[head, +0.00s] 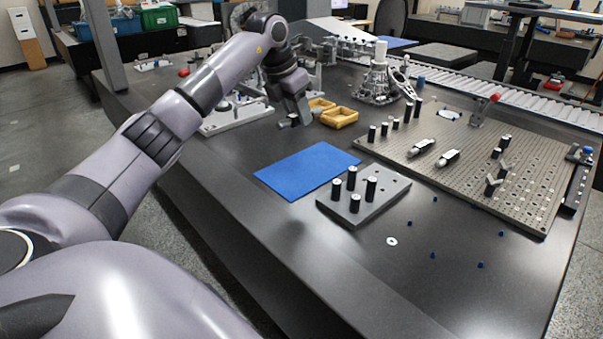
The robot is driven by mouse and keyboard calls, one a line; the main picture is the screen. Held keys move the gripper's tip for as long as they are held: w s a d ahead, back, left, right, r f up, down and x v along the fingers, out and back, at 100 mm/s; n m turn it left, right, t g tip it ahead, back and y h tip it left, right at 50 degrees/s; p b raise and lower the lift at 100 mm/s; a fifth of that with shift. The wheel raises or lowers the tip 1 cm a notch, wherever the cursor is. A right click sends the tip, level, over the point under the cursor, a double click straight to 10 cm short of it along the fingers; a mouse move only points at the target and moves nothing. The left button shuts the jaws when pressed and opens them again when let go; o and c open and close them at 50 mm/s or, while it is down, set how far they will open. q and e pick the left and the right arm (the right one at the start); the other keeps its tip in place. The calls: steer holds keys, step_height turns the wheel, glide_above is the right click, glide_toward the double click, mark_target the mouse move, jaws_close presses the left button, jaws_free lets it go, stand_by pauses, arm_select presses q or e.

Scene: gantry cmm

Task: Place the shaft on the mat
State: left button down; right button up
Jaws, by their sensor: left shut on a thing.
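The blue mat (307,170) lies flat and bare on the dark table, left of the middle. My left gripper (296,119) is above the table just behind the mat, pointing down. It is shut on a small grey piece, which I take to be the shaft (284,124); it is short in this view and partly hidden by the fingers. Whether it touches the table I cannot tell. My right gripper is not in view.
A grey block (366,212) with several black pegs stands right of the mat. Yellow trays (339,118) are right of my left gripper. A perforated plate (470,185) with pegs fills the right side. A white washer (392,241) and small blue pieces lie in front.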

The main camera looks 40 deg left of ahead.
arm_select(q)
steer(key=b, duration=0.2)
glide_above(302, 180)
steer(key=s, duration=0.1)
step_height(302, 180, down, 11)
steer(key=shift+s+a+f, duration=0.1)
steer(key=shift+f, duration=0.4)
step_height(302, 180, down, 4)
steer(key=shift+r+b, duration=0.25)
steer(key=shift+b, duration=0.15)
steer(key=shift+f, duration=0.25)
steer(key=shift+r, duration=0.1)
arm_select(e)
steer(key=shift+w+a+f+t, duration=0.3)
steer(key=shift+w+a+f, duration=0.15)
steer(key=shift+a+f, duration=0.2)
arm_select(q)
steer(key=c, duration=0.8)
jaws_free()
steer(key=shift+f, duration=0.2)
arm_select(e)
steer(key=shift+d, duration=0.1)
